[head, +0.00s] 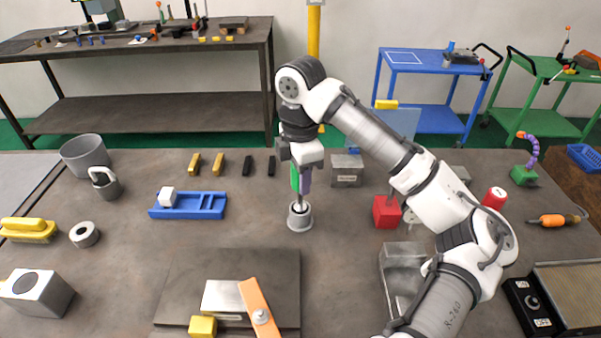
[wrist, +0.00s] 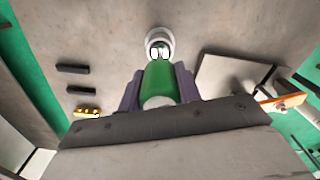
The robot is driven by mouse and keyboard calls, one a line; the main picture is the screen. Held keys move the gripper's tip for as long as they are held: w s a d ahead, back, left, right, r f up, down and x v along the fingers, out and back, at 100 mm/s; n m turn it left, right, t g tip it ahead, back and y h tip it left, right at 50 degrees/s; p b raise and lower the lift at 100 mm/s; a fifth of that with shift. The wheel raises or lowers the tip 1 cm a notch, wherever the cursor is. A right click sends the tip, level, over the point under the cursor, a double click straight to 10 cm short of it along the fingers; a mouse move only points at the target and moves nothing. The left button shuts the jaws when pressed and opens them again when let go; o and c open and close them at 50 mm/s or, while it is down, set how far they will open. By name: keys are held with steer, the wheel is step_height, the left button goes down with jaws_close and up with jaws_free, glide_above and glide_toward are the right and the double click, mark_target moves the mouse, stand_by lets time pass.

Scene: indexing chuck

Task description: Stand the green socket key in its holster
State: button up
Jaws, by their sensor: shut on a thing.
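The green socket key shows its green handle (head: 295,177) in the head view and fills the middle of the wrist view (wrist: 160,82). My gripper (head: 302,180) points down and is shut on the handle, with a purple-grey finger on each side of it in the wrist view. The key hangs about upright, its dark shaft running down from the handle. The holster, a pale grey round cup (head: 299,219), stands on the table directly below; it also shows in the wrist view (wrist: 160,35). The shaft's lower end meets the cup's mouth; I cannot tell how deep it sits.
A red block (head: 387,213) and a grey box (head: 347,171) stand to the right. A blue tray (head: 205,206) with a white cube lies left. A dark plate (head: 200,270) with an orange bar lies in front. Bare table surrounds the holster closely.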

steer(key=shift+f+b, duration=0.45)
steer(key=shift+f, duration=0.7)
steer(key=o, duration=1.2)
steer(key=shift+c, duration=0.2)
step_height(320, 180, up, 14)
steer(key=shift+f+b, duration=0.1)
steer(key=shift+b, duration=0.2)
steer(key=shift+s+f, duration=0.1)
